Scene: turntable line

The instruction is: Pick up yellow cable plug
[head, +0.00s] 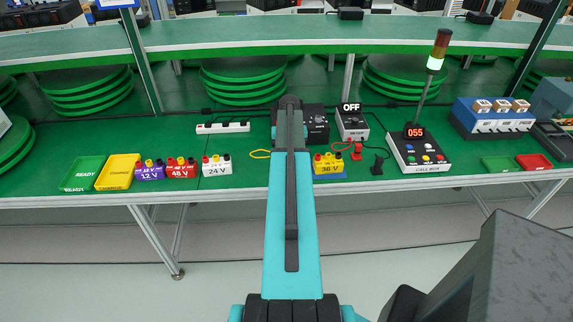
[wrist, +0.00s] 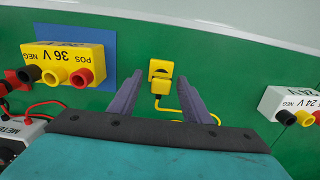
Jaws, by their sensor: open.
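The yellow cable plug (wrist: 160,72) lies on the green bench, and its yellow cable (wrist: 182,101) curves off to the right in the wrist view. My gripper (wrist: 161,77) is open, with one finger on each side of the plug in that view. Whether the fingers are down at plug height, or touch it, I cannot tell. In the head view my teal arm reaches over the bench and hides the plug. Only a loop of yellow cable (head: 260,154) shows there, left of the arm.
The yellow 36 V box (wrist: 65,61) on its blue mat (wrist: 92,39) stands left in the wrist view. The white 24 V box (wrist: 291,104) stands right. A red plug (head: 356,155), black plug (head: 378,165) and call box (head: 420,155) are right of the arm.

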